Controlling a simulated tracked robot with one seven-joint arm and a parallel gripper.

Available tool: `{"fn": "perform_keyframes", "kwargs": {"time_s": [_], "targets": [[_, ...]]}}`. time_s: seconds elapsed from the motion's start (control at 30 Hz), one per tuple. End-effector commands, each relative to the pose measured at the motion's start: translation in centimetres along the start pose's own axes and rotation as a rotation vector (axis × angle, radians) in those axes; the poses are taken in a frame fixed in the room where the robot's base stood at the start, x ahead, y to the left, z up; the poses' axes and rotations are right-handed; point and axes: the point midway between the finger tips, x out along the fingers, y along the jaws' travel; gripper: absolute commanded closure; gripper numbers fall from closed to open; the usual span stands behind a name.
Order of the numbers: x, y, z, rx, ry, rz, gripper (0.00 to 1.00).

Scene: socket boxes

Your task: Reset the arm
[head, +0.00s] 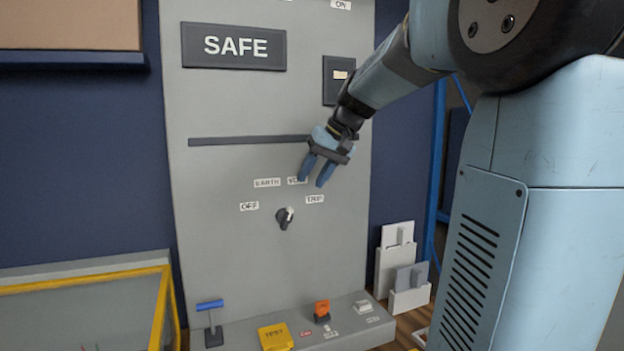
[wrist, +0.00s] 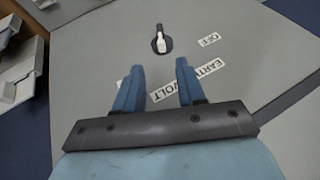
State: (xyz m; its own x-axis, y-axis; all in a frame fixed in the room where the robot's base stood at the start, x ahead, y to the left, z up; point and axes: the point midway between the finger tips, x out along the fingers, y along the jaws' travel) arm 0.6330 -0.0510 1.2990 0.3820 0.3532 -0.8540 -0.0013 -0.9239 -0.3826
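My gripper (head: 313,171) is open and empty in front of the grey panel (head: 215,250), with its two blue fingers apart. In the head view it hangs just above a black rotary knob (head: 284,222) with a white pointer. Labels around the knob read OFF (head: 249,206), EARTH (head: 267,183), VOLT and TRIP (head: 315,199). VOLT is partly covered by a finger. In the wrist view the fingers (wrist: 158,85) point toward the knob (wrist: 161,40), apart from it. The white pointer is aimed between the labels, toward TRIP or VOLT; I cannot tell which.
A SAFE sign (head: 235,46) and a dark slot (head: 248,140) are on the panel. The ledge below holds a blue-handled lever (head: 211,322), a yellow TEST block (head: 275,337) and an orange switch (head: 322,309). A yellow-edged glass case (head: 85,305) stands left, white boxes (head: 396,265) right.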

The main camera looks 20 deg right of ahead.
Motion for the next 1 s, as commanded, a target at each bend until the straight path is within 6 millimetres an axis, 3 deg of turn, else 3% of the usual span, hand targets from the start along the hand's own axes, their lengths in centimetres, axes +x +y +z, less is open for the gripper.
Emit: {"fn": "perform_keyframes", "kwargs": {"time_s": [0.33, 0.47, 0.73, 1.0], "targets": [[0.0, -0.1, 0.2, 0.000, 0.000, 0.001, 0.61], [-0.2, -0.4, 1.9, -0.006, 0.000, 0.016, 0.61], [-0.1, -1.6, 10.5, -0.043, 0.011, 0.110, 0.61], [1.1, -1.4, 19.7, -0.102, 0.044, 0.231, 0.61]]}}
